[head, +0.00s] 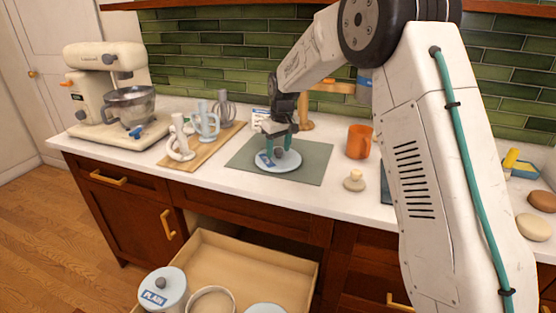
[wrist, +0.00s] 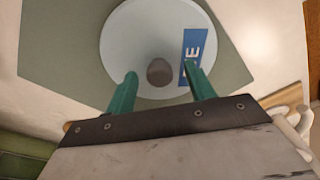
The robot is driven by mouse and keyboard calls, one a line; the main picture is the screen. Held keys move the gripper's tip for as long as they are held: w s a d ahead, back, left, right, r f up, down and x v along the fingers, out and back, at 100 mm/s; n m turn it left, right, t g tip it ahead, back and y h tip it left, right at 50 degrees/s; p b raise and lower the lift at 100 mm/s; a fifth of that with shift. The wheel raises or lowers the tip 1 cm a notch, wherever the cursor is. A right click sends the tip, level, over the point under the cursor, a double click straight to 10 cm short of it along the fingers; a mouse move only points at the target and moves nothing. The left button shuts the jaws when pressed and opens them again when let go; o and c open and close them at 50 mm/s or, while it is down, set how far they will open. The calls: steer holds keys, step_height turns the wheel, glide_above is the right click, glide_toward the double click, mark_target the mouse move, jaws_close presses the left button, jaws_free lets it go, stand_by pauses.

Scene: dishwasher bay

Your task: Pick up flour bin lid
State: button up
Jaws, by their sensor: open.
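The flour bin lid (head: 287,164) is a pale round disc with a dark grey knob and a blue label. It lies on the grey-green mat (head: 310,170) on the counter. In the wrist view the lid (wrist: 125,50) is under my gripper (wrist: 160,82). Its knob (wrist: 159,71) shows between the two green fingers, with a gap on each side. In the head view my gripper (head: 284,148) is low over the lid, fingers pointing down. It is open and holds nothing. Whether the fingertips touch the lid, I cannot tell.
A cream mixer (head: 103,85) stands at the left, beside a wooden board (head: 205,150) with mixer attachments. An orange cup (head: 359,141) and a small knobbed stopper (head: 354,182) are right of the mat. Below, an open drawer (head: 265,250) holds a lidded bin labelled PLAIN (head: 163,290) and an open bin (head: 211,301).

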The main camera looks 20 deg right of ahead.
steer(key=c, duration=1.1)
steer(key=shift+o, duration=0.2)
steer(key=shift+r, duration=0.1)
